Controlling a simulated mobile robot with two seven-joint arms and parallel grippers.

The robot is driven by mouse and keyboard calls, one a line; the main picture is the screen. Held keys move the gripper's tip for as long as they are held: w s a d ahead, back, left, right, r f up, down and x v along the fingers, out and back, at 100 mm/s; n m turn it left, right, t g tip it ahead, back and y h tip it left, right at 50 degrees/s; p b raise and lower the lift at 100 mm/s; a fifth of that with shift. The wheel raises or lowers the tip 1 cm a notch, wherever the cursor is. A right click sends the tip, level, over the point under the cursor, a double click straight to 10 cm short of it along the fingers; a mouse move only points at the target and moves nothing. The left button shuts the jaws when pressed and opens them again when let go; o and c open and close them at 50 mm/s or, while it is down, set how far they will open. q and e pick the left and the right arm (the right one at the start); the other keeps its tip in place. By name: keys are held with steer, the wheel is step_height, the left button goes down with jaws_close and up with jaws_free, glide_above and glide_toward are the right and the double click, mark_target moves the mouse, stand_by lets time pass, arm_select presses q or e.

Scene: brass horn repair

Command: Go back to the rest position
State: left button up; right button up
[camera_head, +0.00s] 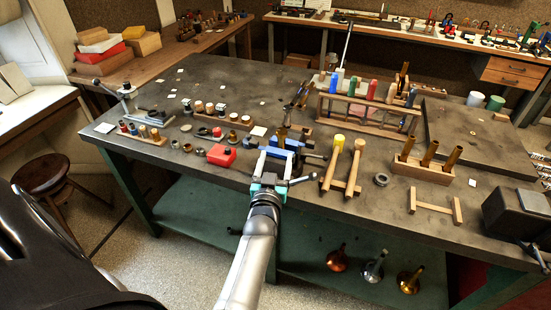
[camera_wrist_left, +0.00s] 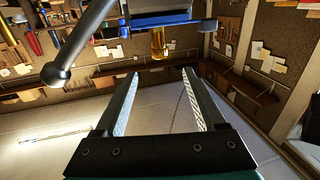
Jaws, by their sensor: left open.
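My left gripper (camera_head: 279,160) is at the front edge of the green workbench (camera_head: 225,180), its arm coming up from the bottom of the head view. In the left wrist view its two fingers (camera_wrist_left: 161,76) stand apart with nothing between them. Just beyond the fingertips is a blue vise (camera_head: 287,143), also in the left wrist view (camera_wrist_left: 160,18). A brass tube piece (camera_wrist_left: 159,43) shows at the vise, past the fingertips. I cannot tell whether the fingers touch the vise. My right gripper is not in view.
Two mallets (camera_head: 354,168) lie right of the gripper, and a red block (camera_head: 222,155) sits left. A wooden rack (camera_head: 368,113) with coloured handles stands behind. A stool (camera_head: 45,172) is at left. Several horn bells (camera_head: 373,266) stand on the lower shelf.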

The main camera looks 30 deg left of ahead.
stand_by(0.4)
arm_select(q)
steer(key=s+d+f+m+g+h, duration=0.5)
steer(key=s+d+g+h, duration=0.15)
steer(key=s+d, duration=0.4)
steer(key=s+d+m+g+h, duration=0.1)
steer(key=s+d+g, duration=0.2)
steer(key=s, duration=0.6)
steer(key=s+d+m+g, duration=0.15)
steer(key=s+g, duration=0.25)
steer(key=s, duration=0.4)
step_height(320, 180, down, 31)
steer(key=s+b, duration=0.2)
steer(key=b, duration=0.7)
steer(key=s+a+f+g+b, duration=0.1)
steer(key=s+f+b, duration=0.3)
steer(key=s+f, duration=0.3)
steer(key=s+a+f+g+b, duration=0.1)
steer(key=s+f+b, duration=0.3)
steer(key=s+f, duration=0.4)
step_height(320, 180, down, 7)
steer(key=shift+s+r, duration=0.1)
steer(key=shift+s, duration=0.15)
